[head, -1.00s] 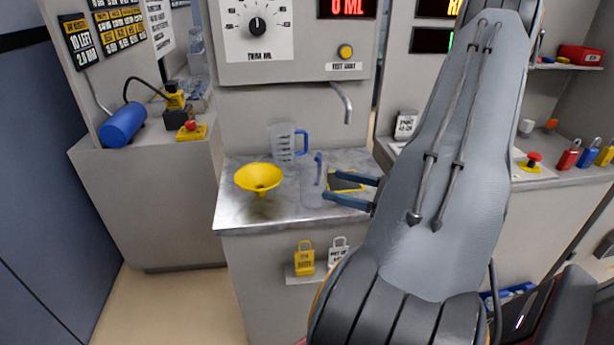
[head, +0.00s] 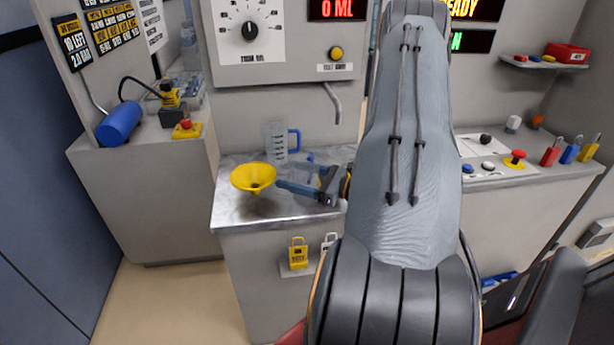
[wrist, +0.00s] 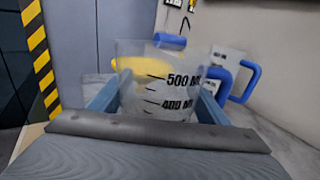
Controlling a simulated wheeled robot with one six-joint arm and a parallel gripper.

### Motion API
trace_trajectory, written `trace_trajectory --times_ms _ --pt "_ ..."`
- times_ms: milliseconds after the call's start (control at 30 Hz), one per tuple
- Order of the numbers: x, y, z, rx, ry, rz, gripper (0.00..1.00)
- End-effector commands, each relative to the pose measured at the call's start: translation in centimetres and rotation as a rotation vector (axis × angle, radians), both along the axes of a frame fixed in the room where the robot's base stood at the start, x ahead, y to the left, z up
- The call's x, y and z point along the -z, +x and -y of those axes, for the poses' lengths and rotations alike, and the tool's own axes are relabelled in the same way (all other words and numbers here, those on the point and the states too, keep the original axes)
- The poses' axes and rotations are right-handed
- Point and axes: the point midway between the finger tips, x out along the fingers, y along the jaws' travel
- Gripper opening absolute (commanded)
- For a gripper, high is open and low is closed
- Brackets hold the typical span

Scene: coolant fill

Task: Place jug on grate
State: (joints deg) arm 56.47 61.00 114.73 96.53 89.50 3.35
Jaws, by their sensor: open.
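A second clear jug (head: 274,142) with a blue handle stands farther back on the counter. The grate is hidden behind my gripper and arm in the head view.
A yellow funnel (head: 253,178) is on the left of the metal counter (head: 232,212), close to my left finger. A bent spout (head: 335,105) hangs over the counter's back. The counter's front left is clear.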

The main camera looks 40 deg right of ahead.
Motion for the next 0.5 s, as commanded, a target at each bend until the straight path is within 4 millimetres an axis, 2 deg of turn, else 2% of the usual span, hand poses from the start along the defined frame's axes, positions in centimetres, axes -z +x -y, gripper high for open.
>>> trace_trajectory --times_ms 233,433,500 --pt "0.05 0.18 -0.07 0.001 0.000 0.000 0.70" --pt "0.03 0.17 -0.06 0.000 0.000 0.000 0.38" --pt "0.02 0.17 -0.05 0.000 0.000 0.000 0.33"
